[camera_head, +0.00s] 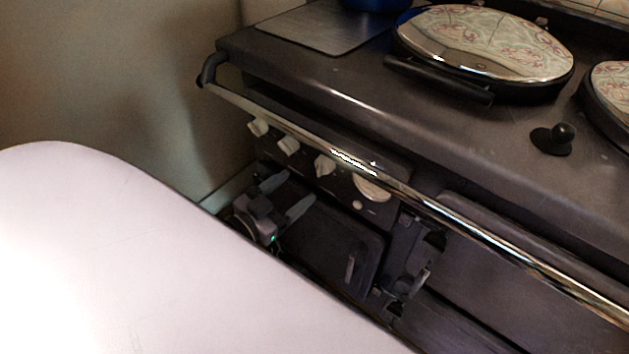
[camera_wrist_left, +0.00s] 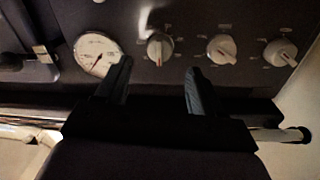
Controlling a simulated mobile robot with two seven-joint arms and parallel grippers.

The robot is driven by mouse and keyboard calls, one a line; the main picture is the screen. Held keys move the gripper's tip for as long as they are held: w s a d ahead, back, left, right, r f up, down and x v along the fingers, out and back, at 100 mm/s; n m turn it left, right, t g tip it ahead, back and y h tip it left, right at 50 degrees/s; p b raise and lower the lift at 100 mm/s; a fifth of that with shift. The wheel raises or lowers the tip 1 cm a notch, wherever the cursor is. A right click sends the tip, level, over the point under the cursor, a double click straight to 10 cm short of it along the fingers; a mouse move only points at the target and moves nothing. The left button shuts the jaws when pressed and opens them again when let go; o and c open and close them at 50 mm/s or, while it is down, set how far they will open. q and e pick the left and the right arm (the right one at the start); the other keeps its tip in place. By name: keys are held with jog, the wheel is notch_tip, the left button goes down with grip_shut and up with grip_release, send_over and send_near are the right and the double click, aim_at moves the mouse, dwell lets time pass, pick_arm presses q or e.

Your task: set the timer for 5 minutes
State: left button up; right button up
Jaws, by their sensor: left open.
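The stove's control panel carries three white knobs: the left (camera_head: 257,127), middle (camera_head: 288,145) and right (camera_head: 324,165) in the head view. A round white dial (camera_head: 372,187) is right of them, partly behind the rail; its red pointer shows in the left wrist view (camera_wrist_left: 96,54). I cannot tell which of these is the timer. My left gripper (camera_head: 298,188) is open and empty, below and in front of the panel. In the left wrist view its fingertips (camera_wrist_left: 158,68) straddle the line to the knob nearest the dial (camera_wrist_left: 160,48), apparently short of it.
A shiny rail (camera_head: 440,212) runs along the stove's front, above the gripper. An oven door (camera_head: 335,235) and dark latch hardware (camera_head: 410,255) lie below. A large pale surface (camera_head: 130,250) fills the lower left. Domed lids (camera_head: 490,45) sit on top.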

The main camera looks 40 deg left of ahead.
aim_at(317, 171)
pick_arm(q)
jog(key=shift+w+d+r, duration=0.1)
jog(key=shift+w+d, duration=0.05)
jog(key=shift+w, duration=1)
jog(key=shift+w+d+f, duration=0.1)
jog(key=shift+w+d, duration=0.1)
jog(key=shift+w, duration=1)
jog(key=shift+w+d+r, duration=0.1)
jog(key=shift+w+d, duration=0.05)
jog(key=shift+w, duration=1)
jog(key=c, duration=1.1)
